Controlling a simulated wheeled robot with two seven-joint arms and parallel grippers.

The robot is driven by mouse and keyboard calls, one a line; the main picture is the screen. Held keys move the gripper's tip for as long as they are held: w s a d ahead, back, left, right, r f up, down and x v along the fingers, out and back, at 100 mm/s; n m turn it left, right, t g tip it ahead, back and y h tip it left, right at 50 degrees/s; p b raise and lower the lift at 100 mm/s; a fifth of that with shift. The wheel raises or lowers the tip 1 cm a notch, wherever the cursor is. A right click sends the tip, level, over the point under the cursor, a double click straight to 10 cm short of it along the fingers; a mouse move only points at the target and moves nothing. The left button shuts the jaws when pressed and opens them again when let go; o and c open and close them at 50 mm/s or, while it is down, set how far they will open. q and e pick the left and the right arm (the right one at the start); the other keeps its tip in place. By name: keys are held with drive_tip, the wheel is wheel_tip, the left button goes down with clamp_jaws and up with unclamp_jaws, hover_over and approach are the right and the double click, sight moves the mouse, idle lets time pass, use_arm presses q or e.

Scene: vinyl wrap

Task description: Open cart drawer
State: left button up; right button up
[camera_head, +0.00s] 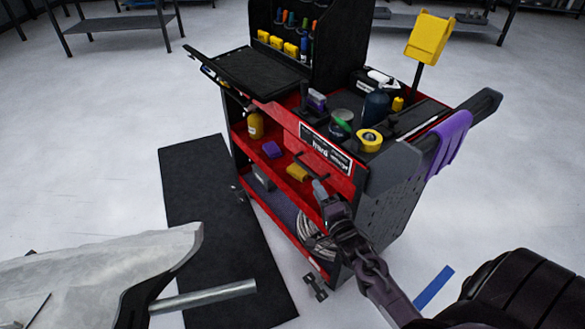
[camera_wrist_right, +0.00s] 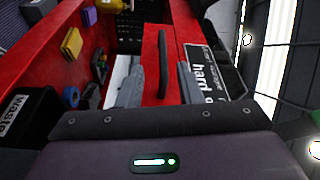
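The red and black cart (camera_head: 384,208) stands in the middle of the head view. Its red drawer front (camera_head: 345,180) carries a black and white label (camera_head: 325,148) and looks flush with the cart. A dark bar handle (camera_head: 309,163) is on the drawer front; the right wrist view shows this handle (camera_wrist_right: 163,62) upright in the picture. My right gripper (camera_head: 319,188) is at the drawer front by the lower end of the handle. In the right wrist view, its grey fingers (camera_wrist_right: 160,84) are apart, with the handle between them; contact cannot be told. My left gripper is not in view.
Open shelves below hold a yellow bottle (camera_head: 255,124), a purple block (camera_head: 272,149) and a yellow block (camera_head: 297,172). Tools and a tape roll (camera_head: 369,140) lie on top. A black mat (camera_head: 205,210) lies left of the cart. A pale panel (camera_head: 110,265) fills the lower left.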

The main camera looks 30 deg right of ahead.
drive_tip(key=w+d, duration=0.1)
drive_tip(key=w, duration=0.5)
drive_tip(key=shift+w+d+r, duration=0.15)
drive_tip(key=shift+w+r, duration=0.2)
drive_tip(key=shift+r, duration=0.05)
drive_tip(key=shift+c, duration=0.3)
clamp_jaws()
